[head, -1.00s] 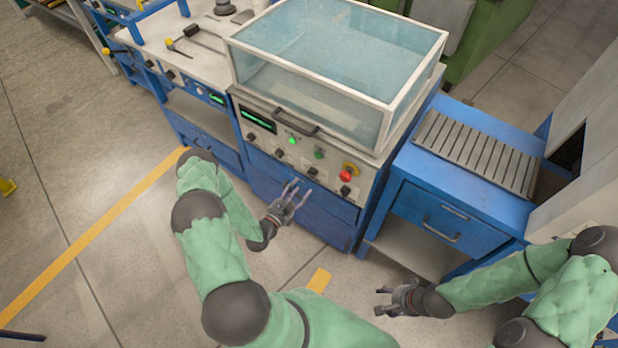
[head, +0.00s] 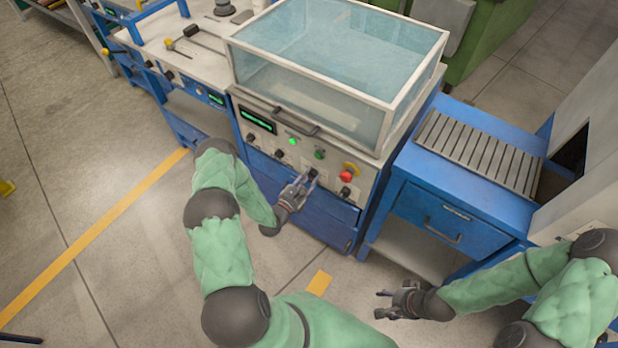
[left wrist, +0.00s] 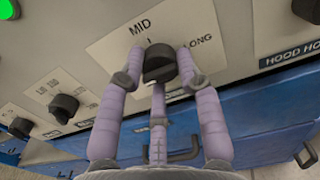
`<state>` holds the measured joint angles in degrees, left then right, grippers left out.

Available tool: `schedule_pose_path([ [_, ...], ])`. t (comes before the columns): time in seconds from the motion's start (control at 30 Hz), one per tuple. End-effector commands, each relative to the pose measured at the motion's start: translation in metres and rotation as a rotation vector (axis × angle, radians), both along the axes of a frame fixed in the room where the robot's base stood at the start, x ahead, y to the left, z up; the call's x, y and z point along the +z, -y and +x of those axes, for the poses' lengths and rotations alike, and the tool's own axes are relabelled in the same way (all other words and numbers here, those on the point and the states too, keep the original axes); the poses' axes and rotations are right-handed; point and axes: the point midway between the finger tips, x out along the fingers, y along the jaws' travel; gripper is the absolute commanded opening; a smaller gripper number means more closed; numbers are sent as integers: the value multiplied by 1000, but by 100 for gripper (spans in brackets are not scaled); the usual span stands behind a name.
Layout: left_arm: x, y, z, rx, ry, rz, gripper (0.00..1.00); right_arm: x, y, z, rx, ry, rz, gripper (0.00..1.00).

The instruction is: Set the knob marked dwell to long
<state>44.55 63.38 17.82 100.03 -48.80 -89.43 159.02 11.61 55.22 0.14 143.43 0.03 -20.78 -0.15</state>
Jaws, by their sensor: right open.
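The dwell knob is a black knob (left wrist: 159,65) on a pale plate marked MID at the top and LONG to the right, in the left wrist view. A tick stands under MID; where the knob points is unclear, and its name label is hidden. My left gripper (head: 303,183) is at the front panel in the head view. In the left wrist view its fingers (left wrist: 158,70) stand around the knob, two at its sides and one below. Whether they press on it cannot be told. My right gripper (head: 384,303) is open and empty, away from the panel.
To the left in the wrist view is another black knob (left wrist: 64,106). The panel also has a lit green lamp (head: 292,141), a red button (head: 346,176) and a display (head: 257,120). A clear hood (head: 335,60) stands above; blue drawers (head: 300,205) lie below.

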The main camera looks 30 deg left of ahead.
Motion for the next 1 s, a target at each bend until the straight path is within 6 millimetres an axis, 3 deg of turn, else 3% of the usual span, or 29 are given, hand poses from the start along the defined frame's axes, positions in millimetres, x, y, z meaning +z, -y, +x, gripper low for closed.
schedule_pose_path([
  [0.47,-3,1,-1,-1,-1,66,2,-3,0,0,0,0,0,58],
  [1.0,-4,0,-1,0,31,513,2,-16,0,0,0,0,0,58],
])
